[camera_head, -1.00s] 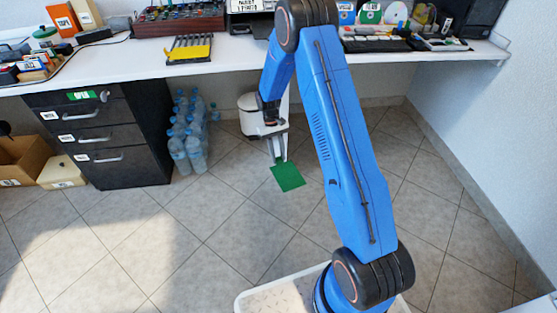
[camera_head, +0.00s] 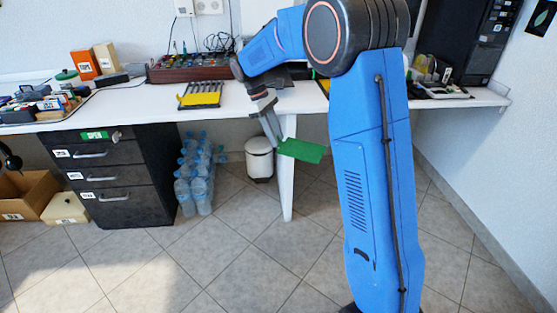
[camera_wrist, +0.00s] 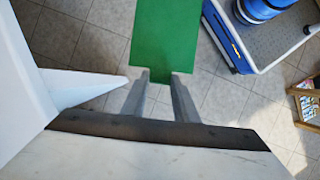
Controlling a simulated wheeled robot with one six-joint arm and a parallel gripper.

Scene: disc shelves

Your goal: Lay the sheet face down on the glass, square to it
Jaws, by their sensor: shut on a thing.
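A green sheet (camera_head: 303,151) is pinched by one edge in my gripper (camera_head: 273,140), in front of the desk's front edge and a little below its top. It is tilted and clear of the floor. In the wrist view the sheet (camera_wrist: 166,36) reaches away from the fingertips of my gripper (camera_wrist: 160,82), which are shut on its near edge. I cannot tell which side is its face. I cannot make out the glass in either view; my arm covers part of the desk's back.
The white desk (camera_head: 130,112) carries a yellow-topped rack (camera_head: 200,97), a mixer-like box (camera_head: 192,67) and other clutter. Below are black drawers (camera_head: 108,175), water bottles (camera_head: 196,175), a white bin (camera_head: 259,158) and a desk leg (camera_head: 287,185). The floor in front is open.

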